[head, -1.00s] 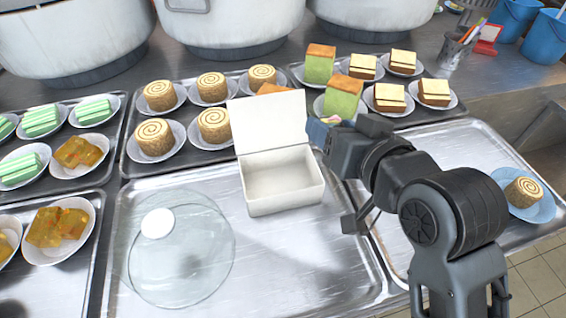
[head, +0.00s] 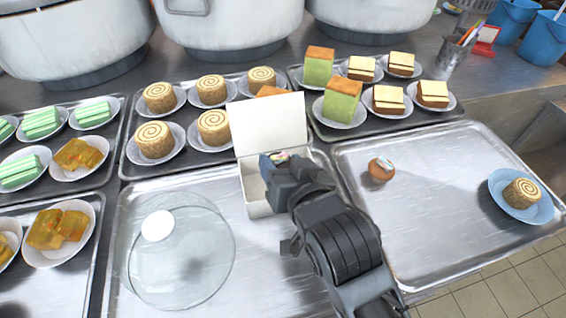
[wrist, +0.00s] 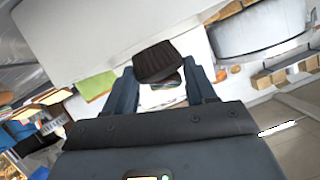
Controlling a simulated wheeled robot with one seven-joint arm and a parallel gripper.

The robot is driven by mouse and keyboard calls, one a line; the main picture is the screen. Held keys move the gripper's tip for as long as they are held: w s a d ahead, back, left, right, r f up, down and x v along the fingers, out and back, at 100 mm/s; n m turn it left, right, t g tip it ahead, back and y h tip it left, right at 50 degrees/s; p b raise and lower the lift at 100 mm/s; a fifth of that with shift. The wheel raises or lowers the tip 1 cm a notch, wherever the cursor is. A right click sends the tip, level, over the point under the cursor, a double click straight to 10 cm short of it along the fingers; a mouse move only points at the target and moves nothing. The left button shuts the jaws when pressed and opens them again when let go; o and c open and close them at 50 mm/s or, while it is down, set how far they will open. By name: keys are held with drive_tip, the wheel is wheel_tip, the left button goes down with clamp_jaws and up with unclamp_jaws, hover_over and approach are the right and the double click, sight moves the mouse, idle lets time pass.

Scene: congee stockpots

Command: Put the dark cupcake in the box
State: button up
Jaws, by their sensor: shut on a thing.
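The dark cupcake (wrist: 156,62) is between the two fingers of my gripper (wrist: 158,78) in the wrist view, with its dark ridged wrapper showing. In the head view only a small bit of its coloured top (head: 281,157) shows; my gripper (head: 272,163) hides the rest. My gripper is shut on it, over the opening of the white box (head: 251,190). The box stands open with its lid (head: 268,122) raised at the back. My gripper and arm cover much of the box's inside and right side. I cannot tell how high the cupcake is above the box floor.
A brown cupcake (head: 381,170) and a blue plate (head: 538,210) with a swirl cake (head: 522,192) sit on the right tray (head: 450,250). A glass lid (head: 190,265) lies left of the box. Plated cakes fill the back and left trays. Large pots (head: 235,30) stand behind.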

drive_tip(key=shift+f, duration=0.65)
drive_tip(key=o, duration=1)
drive_tip(key=shift+o, duration=0.2)
drive_tip(key=shift+r, duration=0.25)
drive_tip(key=v, duration=1.2)
drive_tip(key=shift+r, duration=0.45)
